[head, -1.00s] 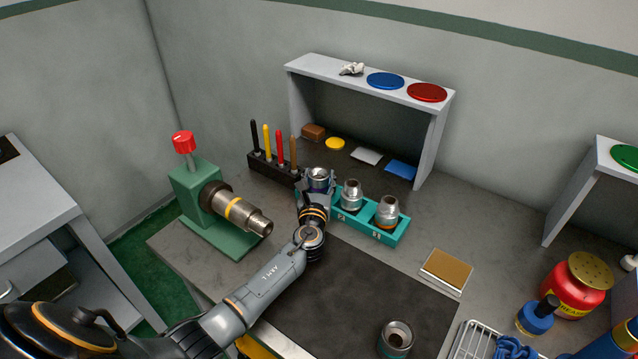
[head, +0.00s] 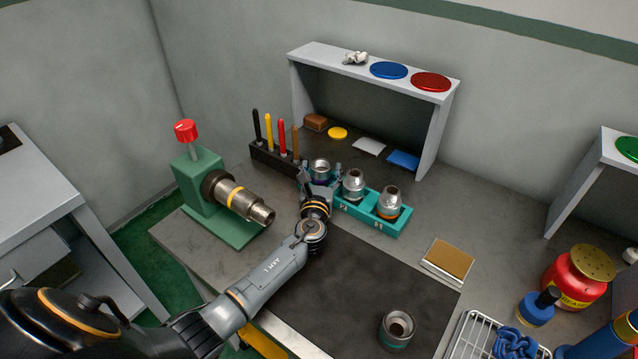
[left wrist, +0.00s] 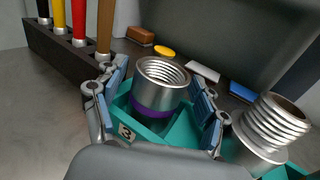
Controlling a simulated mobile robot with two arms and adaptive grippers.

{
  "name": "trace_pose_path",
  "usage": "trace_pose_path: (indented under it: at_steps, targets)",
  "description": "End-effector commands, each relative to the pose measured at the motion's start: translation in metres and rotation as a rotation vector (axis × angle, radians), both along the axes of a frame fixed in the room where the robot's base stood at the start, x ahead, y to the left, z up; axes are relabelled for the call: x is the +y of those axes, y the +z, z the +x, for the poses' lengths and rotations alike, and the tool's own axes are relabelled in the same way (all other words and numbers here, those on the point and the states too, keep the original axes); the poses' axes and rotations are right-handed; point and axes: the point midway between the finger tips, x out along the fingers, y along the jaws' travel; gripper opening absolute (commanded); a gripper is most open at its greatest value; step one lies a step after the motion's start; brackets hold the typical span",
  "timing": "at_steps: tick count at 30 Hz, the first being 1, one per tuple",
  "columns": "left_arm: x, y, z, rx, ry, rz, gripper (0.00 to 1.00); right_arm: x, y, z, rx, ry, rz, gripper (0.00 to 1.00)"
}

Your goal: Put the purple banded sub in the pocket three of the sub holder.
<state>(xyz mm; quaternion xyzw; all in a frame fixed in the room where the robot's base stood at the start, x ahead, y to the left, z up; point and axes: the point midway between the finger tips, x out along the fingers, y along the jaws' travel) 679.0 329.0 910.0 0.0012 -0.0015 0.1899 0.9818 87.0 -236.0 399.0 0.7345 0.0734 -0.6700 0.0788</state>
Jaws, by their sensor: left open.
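The purple banded sub (left wrist: 160,88), a threaded silver pipe piece with a purple band, stands upright in the pocket marked 3 of the teal sub holder (head: 372,218). In the head view its silver top (head: 320,167) shows between the fingers; its lower part is hidden. My left gripper (head: 320,177) is open, with one finger on each side of the sub. In the left wrist view gaps show between the blue finger pads and the sub. Two other silver subs stand in the pockets to the right, one (head: 353,184) in the middle and one with an orange band (head: 389,203). My right gripper is not in view.
A rack (head: 275,160) with several coloured sticks stands just left of the holder. A green vise (head: 205,190) holds a yellow-banded pipe. A grey shelf (head: 440,130) stands behind.

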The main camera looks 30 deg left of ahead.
Motion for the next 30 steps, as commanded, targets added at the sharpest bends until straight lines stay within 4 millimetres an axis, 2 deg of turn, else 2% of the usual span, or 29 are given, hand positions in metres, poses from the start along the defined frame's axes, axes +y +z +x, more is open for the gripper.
trace_pose_path:
  at_steps: [9, 15, 21, 30]
  targets:
    - [-0.025, -0.003, -0.062, 0.004, -0.001, -0.003, 0.72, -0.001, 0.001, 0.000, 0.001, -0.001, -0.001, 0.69]
    - [-0.038, -0.003, -0.093, 0.003, -0.001, -0.002, 0.72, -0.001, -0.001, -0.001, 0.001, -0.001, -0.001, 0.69]
    - [-0.043, -0.002, -0.106, 0.004, 0.000, -0.001, 0.72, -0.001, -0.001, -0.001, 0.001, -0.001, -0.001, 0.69]
    - [-0.043, -0.002, -0.106, 0.004, 0.000, -0.001, 0.72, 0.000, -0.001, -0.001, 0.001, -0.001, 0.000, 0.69]
